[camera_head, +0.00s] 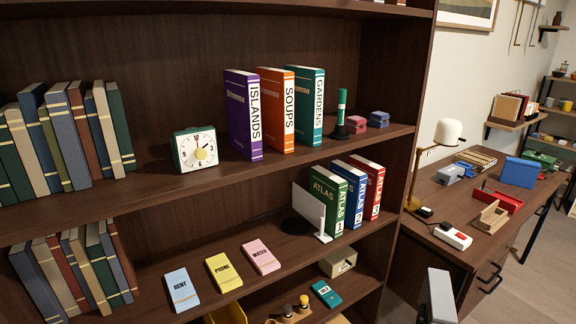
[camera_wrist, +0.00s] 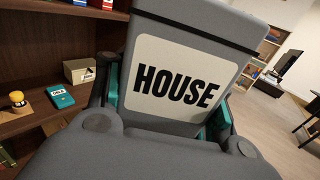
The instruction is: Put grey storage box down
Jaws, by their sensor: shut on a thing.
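The grey storage box (camera_wrist: 232,30) fills the upper middle of the wrist view. It is grey with a dark band near its top and a cream label reading HOUSE. My gripper (camera_wrist: 168,108) is shut on it, with teal pads at its left and right sides. The box looks tilted in that view. Its lower part is hidden behind the gripper's own body. What lies under the box cannot be seen. In the head view only a grey piece shows at the bottom edge, and I cannot tell whether it is the box or my arm.
A dark bookcase holds books, a clock (camera_head: 196,149), upright binders (camera_head: 275,108) and three flat cards (camera_head: 222,272). Its lower shelf holds a small beige box (camera_head: 338,262) and a teal case (camera_head: 326,293). A desk (camera_head: 440,200) with a lamp stands right. Open floor (camera_wrist: 268,125) shows right.

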